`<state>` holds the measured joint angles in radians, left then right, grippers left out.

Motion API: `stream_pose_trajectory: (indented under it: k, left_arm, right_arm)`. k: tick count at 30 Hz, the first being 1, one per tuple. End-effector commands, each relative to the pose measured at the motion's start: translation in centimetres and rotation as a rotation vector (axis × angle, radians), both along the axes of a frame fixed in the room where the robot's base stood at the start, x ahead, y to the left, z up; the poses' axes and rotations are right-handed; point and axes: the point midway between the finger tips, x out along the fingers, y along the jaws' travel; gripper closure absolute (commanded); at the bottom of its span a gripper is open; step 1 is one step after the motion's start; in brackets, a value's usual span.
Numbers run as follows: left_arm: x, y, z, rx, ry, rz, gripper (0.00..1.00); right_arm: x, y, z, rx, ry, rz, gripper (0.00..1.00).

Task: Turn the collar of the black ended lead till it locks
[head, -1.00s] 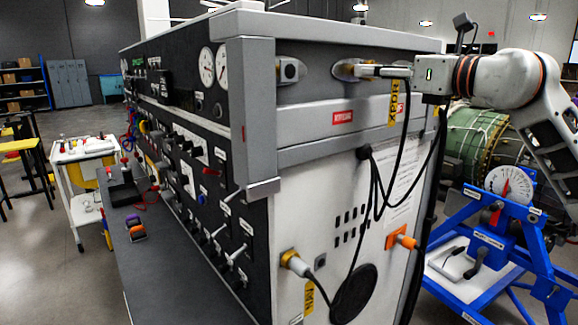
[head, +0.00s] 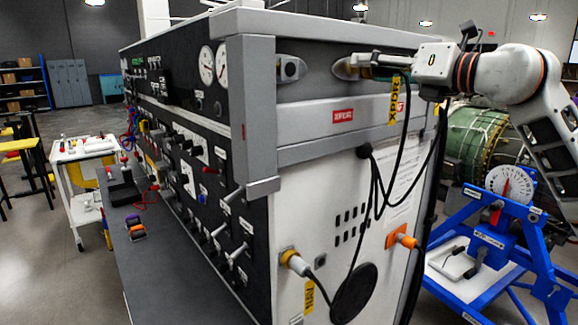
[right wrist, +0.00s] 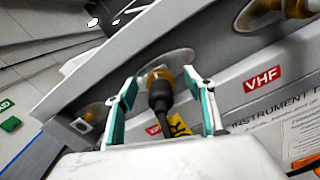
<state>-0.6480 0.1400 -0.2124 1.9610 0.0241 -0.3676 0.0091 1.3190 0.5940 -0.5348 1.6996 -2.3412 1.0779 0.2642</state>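The black ended lead (right wrist: 160,93) shows in the right wrist view, with a gold collar and a black end, at a socket on the panel. Its cable bears a yellow tag (head: 394,108). My right gripper (right wrist: 162,82) has its teal-padded fingers on either side of the collar, with visible gaps, so it is open around it. In the head view my right gripper (head: 376,66) reaches in from the right at the cabinet's upper side, and its fingers largely hide the collar. Whether the collar is locked cannot be seen. My left gripper is not in view.
The test cabinet (head: 240,110) fills the middle. Another socket (head: 291,70) is left of my gripper. A blue stand (head: 490,235) with a dial stands at right.

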Motion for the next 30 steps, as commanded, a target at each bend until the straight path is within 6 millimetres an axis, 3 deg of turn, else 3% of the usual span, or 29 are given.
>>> stream_pose_trajectory:
  k: [5, 6, 15, 30]
  left_arm:
    - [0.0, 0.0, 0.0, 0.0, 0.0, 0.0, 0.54]
    - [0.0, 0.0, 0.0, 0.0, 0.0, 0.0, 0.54]
    - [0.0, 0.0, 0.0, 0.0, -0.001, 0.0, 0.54]
    - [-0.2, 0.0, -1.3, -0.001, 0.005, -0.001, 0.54]
  right_arm:
    - [0.0, 0.0, 0.1, 0.0, -0.003, -0.001, 0.47]
    - [0.0, 0.0, 0.2, 0.0, -0.003, -0.001, 0.42]
    - [-0.1, -0.2, 0.2, 0.0, -0.006, -0.002, 0.42]
    - [-2.8, -2.4, 0.1, 0.0, -0.006, -0.002, 0.42]
